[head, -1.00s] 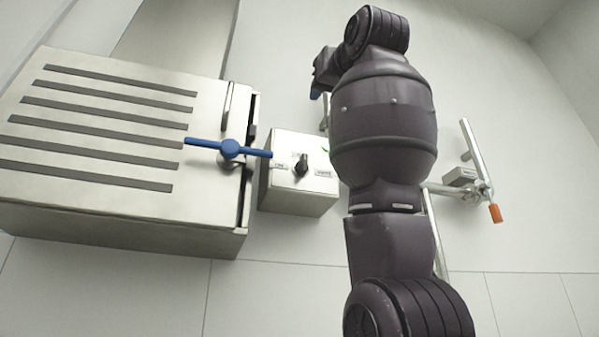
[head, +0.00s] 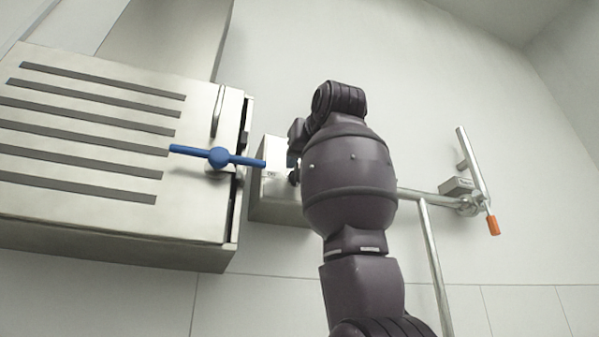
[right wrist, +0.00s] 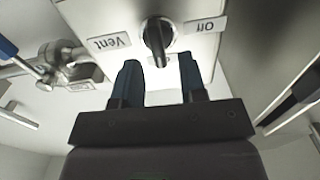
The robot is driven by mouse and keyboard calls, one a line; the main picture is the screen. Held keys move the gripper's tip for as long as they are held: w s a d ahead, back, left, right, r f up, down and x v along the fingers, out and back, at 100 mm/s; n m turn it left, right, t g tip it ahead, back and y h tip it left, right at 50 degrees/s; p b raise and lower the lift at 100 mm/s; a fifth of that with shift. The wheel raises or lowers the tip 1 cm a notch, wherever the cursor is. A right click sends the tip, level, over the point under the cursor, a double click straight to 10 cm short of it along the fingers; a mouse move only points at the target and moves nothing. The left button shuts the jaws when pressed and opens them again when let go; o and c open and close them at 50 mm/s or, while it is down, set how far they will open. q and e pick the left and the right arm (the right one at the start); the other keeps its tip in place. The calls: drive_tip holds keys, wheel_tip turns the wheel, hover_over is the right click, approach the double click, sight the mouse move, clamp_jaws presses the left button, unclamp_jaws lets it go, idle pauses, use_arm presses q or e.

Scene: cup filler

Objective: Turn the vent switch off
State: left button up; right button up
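The vent switch is a black rotary knob (right wrist: 158,40) on a pale box (head: 275,204). In the right wrist view its grip stands roughly upright, between a "Vent" label (right wrist: 108,42) on the left and an "Off" label (right wrist: 205,25) on the right. My right gripper (right wrist: 160,77) is open and empty, its two dark blue fingers apart, with the knob just beyond and between the fingertips. No contact shows. In the head view the right gripper (head: 294,158) is at the box, mostly hidden by my arm. My left gripper is not in view.
A steel slotted cabinet (head: 90,150) with a blue lever (head: 218,157) stands left of the box; the lever's right end comes close to the box. On the right are a pipe (head: 432,262) and a handle with an orange tip (head: 493,225).

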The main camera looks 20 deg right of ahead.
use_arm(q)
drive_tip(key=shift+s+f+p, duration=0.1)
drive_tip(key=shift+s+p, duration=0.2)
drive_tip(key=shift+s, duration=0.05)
use_arm(e)
drive_tip(key=shift+w, duration=1.2)
drive_tip(key=shift+c, duration=0.3)
clamp_jaws()
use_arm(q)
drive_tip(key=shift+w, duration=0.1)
